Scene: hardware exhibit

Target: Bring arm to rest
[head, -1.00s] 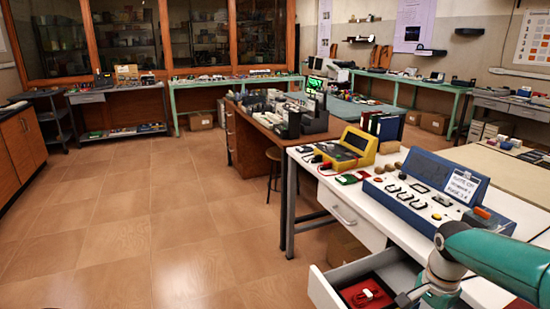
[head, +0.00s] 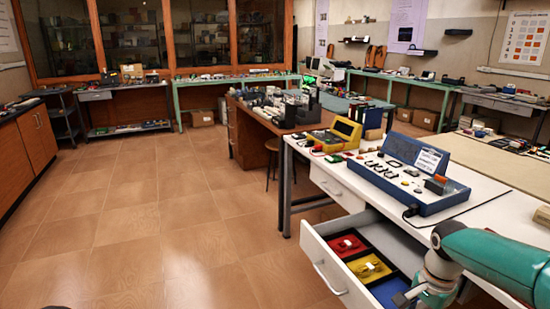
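My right arm, teal with grey joints, comes in from the lower right of the head view. Its gripper (head: 408,299) is only partly seen at the bottom edge, beside the open drawer, and its fingers cannot be made out. The drawer (head: 322,262) of the white table is pulled out, with a red compartment (head: 337,252), a yellow compartment (head: 379,274) and a blue one (head: 388,292) inside. Small items lie in the red and yellow compartments. My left gripper is not in view.
The white table (head: 490,198) carries a blue console (head: 430,205) and a yellow device (head: 330,142). A brown desk (head: 250,125) with equipment and a stool (head: 272,150) stand behind it. Wooden cabinets (head: 20,150) line the left. The tiled floor (head: 150,220) at left is open.

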